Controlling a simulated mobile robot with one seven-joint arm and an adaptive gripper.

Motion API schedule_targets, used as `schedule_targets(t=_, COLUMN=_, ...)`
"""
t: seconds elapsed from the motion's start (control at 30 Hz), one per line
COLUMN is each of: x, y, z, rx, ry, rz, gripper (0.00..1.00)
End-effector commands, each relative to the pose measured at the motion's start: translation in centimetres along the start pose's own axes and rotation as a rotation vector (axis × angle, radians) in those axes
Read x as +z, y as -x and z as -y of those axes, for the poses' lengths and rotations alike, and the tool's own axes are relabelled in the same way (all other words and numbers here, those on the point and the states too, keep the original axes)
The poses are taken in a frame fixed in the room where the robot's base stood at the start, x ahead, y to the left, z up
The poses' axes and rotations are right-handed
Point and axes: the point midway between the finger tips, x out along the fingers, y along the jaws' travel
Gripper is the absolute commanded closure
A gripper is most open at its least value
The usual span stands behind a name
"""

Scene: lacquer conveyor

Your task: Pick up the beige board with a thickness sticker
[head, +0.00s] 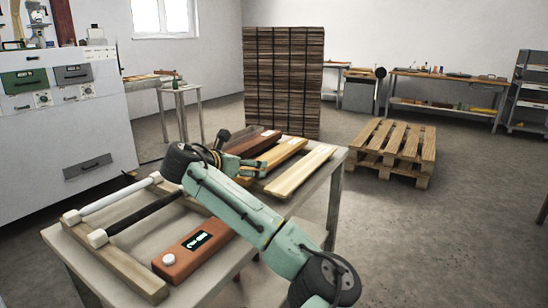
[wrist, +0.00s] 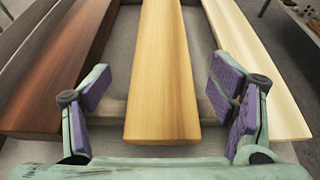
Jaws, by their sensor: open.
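A pale beige board (head: 300,172) lies at the right end of a row of boards on the table; a small light mark near its far end is too small to read. In the wrist view this pale board (wrist: 262,65) is at the right. A golden-yellow board (wrist: 162,75) runs through the middle of the wrist view, and also shows in the head view (head: 284,151). My gripper (wrist: 162,108) is open and empty, its purple-padded fingers on either side of the golden board, apart from it. In the head view my gripper (head: 260,168) partly hides the golden board's near end.
A reddish-brown board (wrist: 75,65) lies left of the golden one, with darker boards beyond. On the table (head: 330,176), a brown device with a display (head: 192,246) and a frame with two rods (head: 120,203) stand nearer. A pallet (head: 400,140) stands on the floor behind.

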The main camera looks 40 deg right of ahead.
Motion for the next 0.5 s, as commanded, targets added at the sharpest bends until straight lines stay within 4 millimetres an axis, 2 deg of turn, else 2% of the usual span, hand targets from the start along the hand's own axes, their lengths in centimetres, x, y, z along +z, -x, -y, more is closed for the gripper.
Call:
schedule_targets(t=0.3, x=0.3, y=-4.1, z=0.4, rx=-0.003, ry=0.0, rz=-0.002, gripper=0.22)
schedule_targets(t=0.5, x=0.2, y=-5.4, z=0.3, rx=0.0, ry=0.0, rz=0.0, gripper=0.22)
